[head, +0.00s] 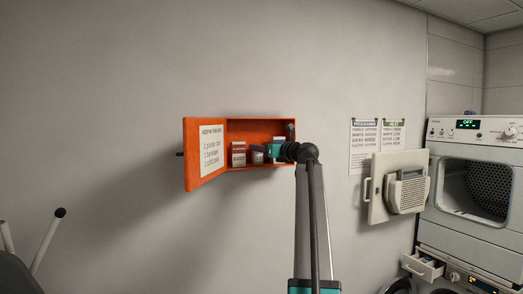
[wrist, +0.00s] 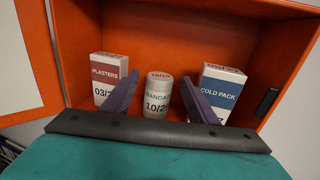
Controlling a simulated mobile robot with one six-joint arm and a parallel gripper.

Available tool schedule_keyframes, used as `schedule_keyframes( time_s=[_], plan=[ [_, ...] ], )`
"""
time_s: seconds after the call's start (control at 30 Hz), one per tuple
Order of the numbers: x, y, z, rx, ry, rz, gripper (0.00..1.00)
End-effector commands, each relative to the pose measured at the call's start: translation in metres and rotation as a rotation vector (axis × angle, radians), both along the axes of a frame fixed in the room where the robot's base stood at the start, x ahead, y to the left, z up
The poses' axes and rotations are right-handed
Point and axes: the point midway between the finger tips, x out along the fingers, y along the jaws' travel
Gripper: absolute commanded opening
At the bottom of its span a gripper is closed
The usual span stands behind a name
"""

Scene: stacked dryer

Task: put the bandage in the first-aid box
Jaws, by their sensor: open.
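The orange first-aid box (head: 262,122) hangs on the wall with its door (head: 205,155) open to the left. In the wrist view the bandage (wrist: 156,92), a pale upright cylinder, stands inside the box (wrist: 150,45) between the plasters and the cold pack. My gripper (wrist: 159,80) is open, with one purple finger on each side of the bandage. A gap shows between the bandage and each finger.
A plasters carton (wrist: 106,76) stands left of the bandage and a cold pack carton (wrist: 222,92) right of it, close to the fingers. A listing sheet (head: 212,147) is on the box door. Notices (head: 377,140) and the stacked dryer (head: 478,185) are further right.

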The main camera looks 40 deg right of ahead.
Motion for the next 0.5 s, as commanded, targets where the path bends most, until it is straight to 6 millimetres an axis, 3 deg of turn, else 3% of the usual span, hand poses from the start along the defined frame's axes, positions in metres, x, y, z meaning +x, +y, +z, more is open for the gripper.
schedule_keyframes(
  time_s=[0.5],
  plan=[
    [-0.080, 0.013, -0.004, 0.000, 0.000, -0.001, 0.53]
  ],
)
